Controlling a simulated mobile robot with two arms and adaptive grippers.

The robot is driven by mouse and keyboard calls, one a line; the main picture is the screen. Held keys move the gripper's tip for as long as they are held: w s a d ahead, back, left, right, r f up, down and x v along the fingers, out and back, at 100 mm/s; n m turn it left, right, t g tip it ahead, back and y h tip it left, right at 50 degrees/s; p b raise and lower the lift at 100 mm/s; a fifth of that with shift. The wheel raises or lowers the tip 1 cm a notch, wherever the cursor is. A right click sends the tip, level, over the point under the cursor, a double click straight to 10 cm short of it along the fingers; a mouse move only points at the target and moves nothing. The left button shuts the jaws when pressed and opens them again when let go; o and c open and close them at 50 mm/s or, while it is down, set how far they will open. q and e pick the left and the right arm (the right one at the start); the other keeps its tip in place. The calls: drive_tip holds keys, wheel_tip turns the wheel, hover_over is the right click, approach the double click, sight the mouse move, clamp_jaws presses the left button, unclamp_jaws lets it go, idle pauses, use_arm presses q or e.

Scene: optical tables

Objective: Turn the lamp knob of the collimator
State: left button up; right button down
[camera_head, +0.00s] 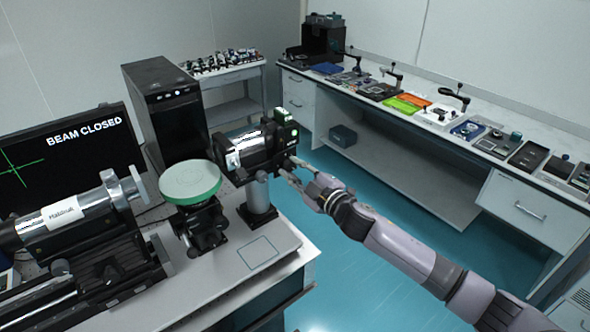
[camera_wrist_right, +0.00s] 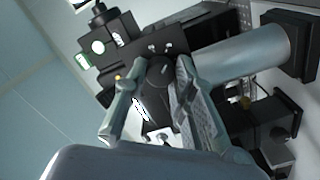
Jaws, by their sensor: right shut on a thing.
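The knob is hidden in the head view. My left gripper is not in view.
A round green-rimmed plate (camera_head: 190,179) on a black mount stands left of the collimator. A silver tube (camera_head: 70,218) lies further left. A monitor (camera_head: 70,150) reads "BEAM CLOSED". A long bench (camera_head: 420,180) with tools runs behind, across open blue floor (camera_head: 350,270).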

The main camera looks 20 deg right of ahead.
drive_tip(key=shift+n, duration=0.3)
drive_tip(key=c, duration=1.3)
unclamp_jaws()
drive_tip(key=v, duration=1.2)
